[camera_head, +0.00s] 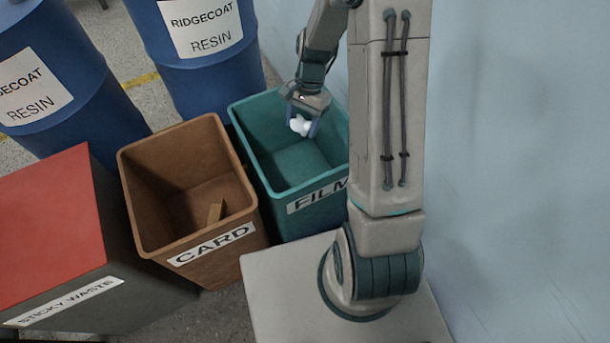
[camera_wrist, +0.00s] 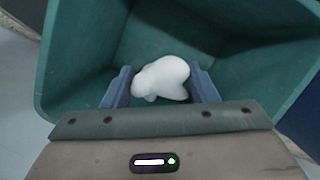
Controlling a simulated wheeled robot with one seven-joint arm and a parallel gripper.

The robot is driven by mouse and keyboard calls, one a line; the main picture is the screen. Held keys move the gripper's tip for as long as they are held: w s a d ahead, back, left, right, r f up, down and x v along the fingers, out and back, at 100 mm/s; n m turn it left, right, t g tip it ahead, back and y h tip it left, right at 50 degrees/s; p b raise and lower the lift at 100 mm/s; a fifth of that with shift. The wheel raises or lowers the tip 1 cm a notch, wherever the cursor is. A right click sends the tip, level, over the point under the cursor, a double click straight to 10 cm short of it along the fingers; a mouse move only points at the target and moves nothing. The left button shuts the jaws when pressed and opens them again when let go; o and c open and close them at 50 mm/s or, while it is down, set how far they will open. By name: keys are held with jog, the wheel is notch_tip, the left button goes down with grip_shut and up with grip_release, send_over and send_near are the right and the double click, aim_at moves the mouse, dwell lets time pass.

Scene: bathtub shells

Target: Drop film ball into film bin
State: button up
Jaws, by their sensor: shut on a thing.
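The film ball (camera_head: 300,125) is a small white crumpled lump. My gripper (camera_head: 303,122) is shut on it and holds it over the open mouth of the teal film bin (camera_head: 318,198), which carries a FILM label. In the wrist view the film ball (camera_wrist: 161,80) sits between the two blue-grey fingers of my gripper (camera_wrist: 162,88), with the teal walls of the film bin (camera_wrist: 75,60) around it. The part of the bin's floor that shows in the head view looks empty. My arm hides the bin's right side.
A brown card bin (camera_head: 185,225) with a cardboard piece (camera_head: 215,212) inside stands left of the film bin. A red-lidded sticky waste box (camera_head: 50,225) is further left. Blue resin drums (camera_head: 205,75) stand behind. A pale blue wall (camera_head: 510,150) is at the right.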

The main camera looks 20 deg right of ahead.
jog(key=shift+f+b, duration=0.3)
jog(key=shift+f, duration=0.4)
jog(key=o, duration=1.1)
jog(key=shift+c, duration=0.2)
jog(key=shift+r, duration=0.15)
jog(key=p+v, duration=0.4)
jog(key=v, duration=0.9)
jog(key=shift+r, duration=0.3)
jog(key=shift+w, duration=0.1)
